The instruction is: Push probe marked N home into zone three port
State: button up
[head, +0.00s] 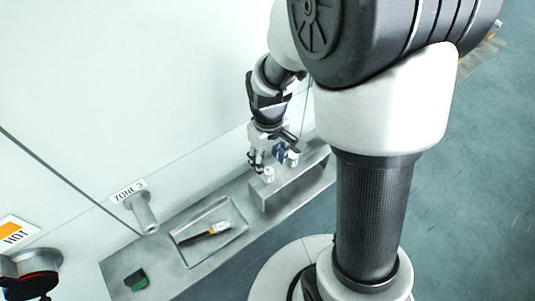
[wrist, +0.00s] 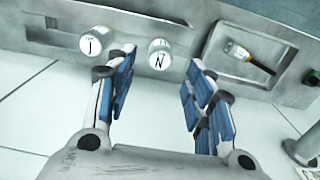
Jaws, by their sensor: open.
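The probe marked N (wrist: 159,55) shows its white round end in the wrist view, between my fingertips and apart from both. In the head view its white cap (head: 268,174) stands in the metal block. A second probe marked J (wrist: 97,42) stands beside it, just outside my left finger. My gripper (wrist: 160,62) is open and empty, its blue-padded fingers on either side of N; in the head view my gripper (head: 262,164) is at the block. The zone three port (head: 145,213) is a grey tube sticking out of the wall under a "ZONE 3" label (head: 129,191).
The metal block (head: 296,189) sits on a grey ledge (head: 165,263) along the wall. A green block (head: 136,280) lies farther left. A HOT sign (head: 14,234) is above a dark and red fitting (head: 33,284).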

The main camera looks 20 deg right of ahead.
aim_at(268, 170)
jog(key=shift+f+b, duration=2.8)
jog(key=shift+f, duration=1.1)
jog(key=shift+c, duration=0.3)
jog(key=c, duration=1)
jog(key=shift+r, duration=0.15)
jog(key=shift+r+p, duration=5.15)
jog(key=shift+r, duration=1)
